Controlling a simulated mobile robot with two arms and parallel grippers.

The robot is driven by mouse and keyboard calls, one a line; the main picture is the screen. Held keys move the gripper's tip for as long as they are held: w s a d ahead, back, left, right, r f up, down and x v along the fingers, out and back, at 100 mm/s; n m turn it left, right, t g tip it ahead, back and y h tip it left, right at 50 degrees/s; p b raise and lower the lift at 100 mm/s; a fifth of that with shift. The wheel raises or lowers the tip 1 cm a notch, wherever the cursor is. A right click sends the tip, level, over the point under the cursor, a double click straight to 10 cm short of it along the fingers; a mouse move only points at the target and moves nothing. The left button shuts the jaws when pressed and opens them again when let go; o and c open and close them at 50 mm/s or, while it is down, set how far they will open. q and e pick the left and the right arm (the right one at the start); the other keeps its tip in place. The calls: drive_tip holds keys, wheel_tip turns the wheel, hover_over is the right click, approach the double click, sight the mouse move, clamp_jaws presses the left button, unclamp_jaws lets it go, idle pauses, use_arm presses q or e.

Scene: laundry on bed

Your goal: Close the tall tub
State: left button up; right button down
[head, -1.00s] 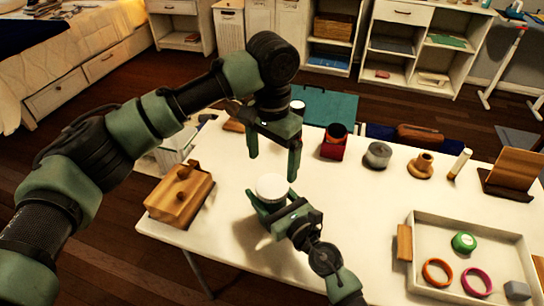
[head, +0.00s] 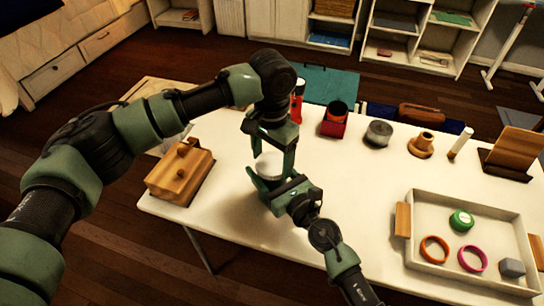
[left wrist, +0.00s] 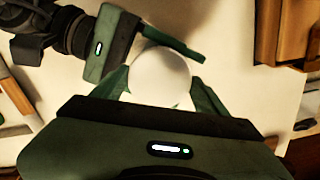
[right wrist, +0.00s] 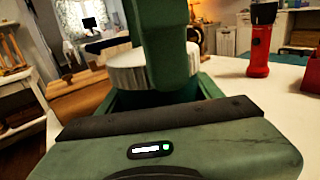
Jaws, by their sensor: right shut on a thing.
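The tall tub shows as a white round top (head: 269,163) in the head view, with most of its body hidden by my grippers. My right gripper (head: 265,183) is shut on it from the front. My left gripper (head: 271,160) points down from above, its fingers open on either side of the white top. In the left wrist view the smooth white top (left wrist: 160,75) lies between the fingers; contact is unclear. In the right wrist view its white ribbed side (right wrist: 127,72) shows behind a green finger of my left gripper. Whether the lid is fully seated cannot be told.
A wooden box (head: 180,173) stands at the table's left. A red flashlight (head: 297,107), a red holder (head: 334,121) and a grey round tin (head: 378,133) stand along the back. A white tray (head: 414,268) with rings lies at the right. The table's front middle is clear.

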use_arm(q)
drive_tip(key=c, duration=0.9)
drive_tip(key=o, duration=1.6)
wheel_tip(320, 180, up, 12)
use_arm(e)
drive_tip(key=shift+c, duration=1)
unclamp_jaws()
